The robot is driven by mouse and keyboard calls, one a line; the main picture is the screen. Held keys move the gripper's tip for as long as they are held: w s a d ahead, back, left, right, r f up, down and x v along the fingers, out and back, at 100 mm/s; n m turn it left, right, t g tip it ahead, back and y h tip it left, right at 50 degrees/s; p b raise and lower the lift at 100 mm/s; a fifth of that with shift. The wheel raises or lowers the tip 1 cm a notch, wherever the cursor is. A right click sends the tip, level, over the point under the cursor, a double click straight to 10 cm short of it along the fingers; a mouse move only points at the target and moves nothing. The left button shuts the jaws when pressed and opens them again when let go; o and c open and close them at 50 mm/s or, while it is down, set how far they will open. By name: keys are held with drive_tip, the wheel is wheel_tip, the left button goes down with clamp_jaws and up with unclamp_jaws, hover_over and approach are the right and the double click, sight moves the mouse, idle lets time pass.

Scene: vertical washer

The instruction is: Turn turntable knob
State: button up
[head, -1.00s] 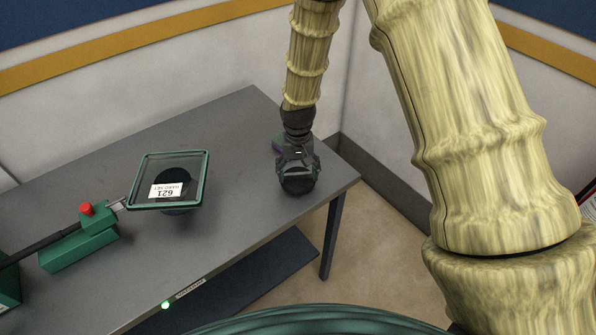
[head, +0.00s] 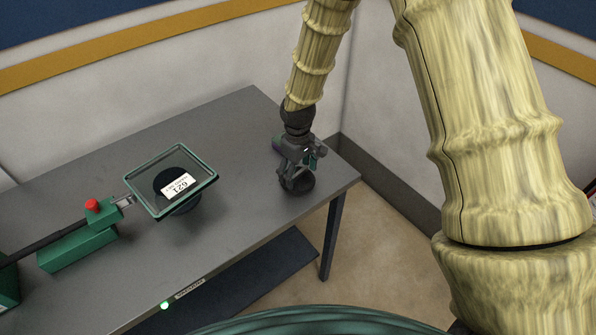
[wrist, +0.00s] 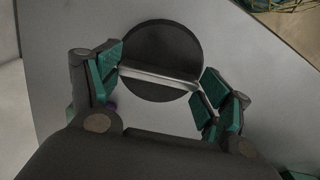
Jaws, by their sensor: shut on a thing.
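The knob (wrist: 160,42) is a dark round disc with a pale bar across it, seen at the top middle of the wrist view. In the head view the knob (head: 300,188) sits low at the right end of the table, partly hidden by my gripper (head: 297,172). My gripper (wrist: 160,77) has its green-padded fingers at the two ends of the bar and is shut on the knob. The turntable tray (head: 199,195), a green-framed clear square with a white 621 label, sits turned at an angle over a dark round base, left of the gripper.
The grey table (head: 235,120) has clear surface between tray and knob. A green block (head: 78,250) with a red button (head: 92,205) stands left of the tray. A green light (head: 165,306) glows on the front edge. Walls rise behind.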

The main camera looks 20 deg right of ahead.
sight(298, 173)
drive_tip(key=n, duration=0.4)
drive_tip(key=shift+n, duration=0.3)
drive_tip(key=n+p, duration=0.1)
drive_tip(key=n, duration=0.3)
drive_tip(key=shift+n, duration=0.3)
drive_tip(key=o, duration=1)
drive_tip(key=shift+o, duration=0.2)
wheel_tip(298, 173, up, 12)
idle(0.4)
